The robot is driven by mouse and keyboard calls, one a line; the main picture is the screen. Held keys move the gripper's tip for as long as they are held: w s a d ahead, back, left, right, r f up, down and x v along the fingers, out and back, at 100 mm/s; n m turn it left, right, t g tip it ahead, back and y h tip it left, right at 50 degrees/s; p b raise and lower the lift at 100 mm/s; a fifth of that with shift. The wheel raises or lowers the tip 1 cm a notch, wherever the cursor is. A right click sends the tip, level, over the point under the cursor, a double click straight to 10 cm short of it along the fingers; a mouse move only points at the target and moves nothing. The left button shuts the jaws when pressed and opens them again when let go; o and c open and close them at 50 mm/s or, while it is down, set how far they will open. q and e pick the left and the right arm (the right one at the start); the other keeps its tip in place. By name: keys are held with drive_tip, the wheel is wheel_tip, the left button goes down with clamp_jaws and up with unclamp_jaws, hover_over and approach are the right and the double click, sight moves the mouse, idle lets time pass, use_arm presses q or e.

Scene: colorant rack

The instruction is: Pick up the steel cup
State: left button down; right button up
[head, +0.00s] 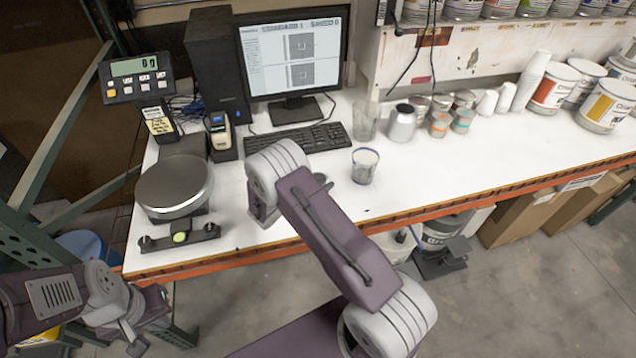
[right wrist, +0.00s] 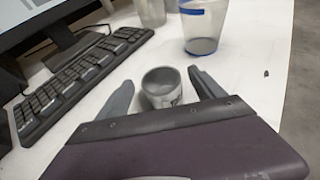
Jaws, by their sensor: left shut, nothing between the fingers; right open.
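The steel cup (right wrist: 162,90) is a small grey cup standing upright on the white bench in the right wrist view. My right gripper (right wrist: 159,78) is open, with one finger on each side of the cup and a visible gap on both sides. Its palm edge hides a little of the bench in front of the cup. In the head view my right arm mostly covers this spot, so the cup is not clearly seen there. My left gripper (head: 137,338) is shut and empty, low at the left, off the bench edge.
A clear cup with a blue rim (head: 365,166) stands close beyond the steel cup. The keyboard (head: 297,138) and monitor (head: 293,50) are to its left. A scale (head: 174,186) is at the bench's left end. Cans and paint buckets line the back; the right front is clear.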

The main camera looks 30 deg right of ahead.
sight(321, 176)
drive_tip(key=p+x, duration=0.1)
drive_tip(key=x, duration=0.3)
drive_tip(key=shift+d+f, duration=0.25)
drive_tip(key=shift+f, duration=0.05)
drive_tip(key=shift+d+f, duration=0.1)
drive_tip(key=c, duration=1.7)
drive_tip(key=shift+o, duration=0.2)
drive_tip(key=shift+w+r, duration=0.1)
drive_tip(key=shift+r, duration=0.45)
wheel_tip(321, 176, up, 3)
drive_tip(key=shift+r+b, duration=0.15)
drive_tip(key=shift+b, duration=0.3)
drive_tip(key=s+d+r+b, duration=0.2)
drive_tip(key=s+r, duration=0.4)
drive_tip(key=s, duration=0.5)
drive_tip(key=shift+s+d+r, duration=0.15)
drive_tip(key=shift+d+r, duration=0.25)
drive_tip(key=shift+d, duration=0.2)
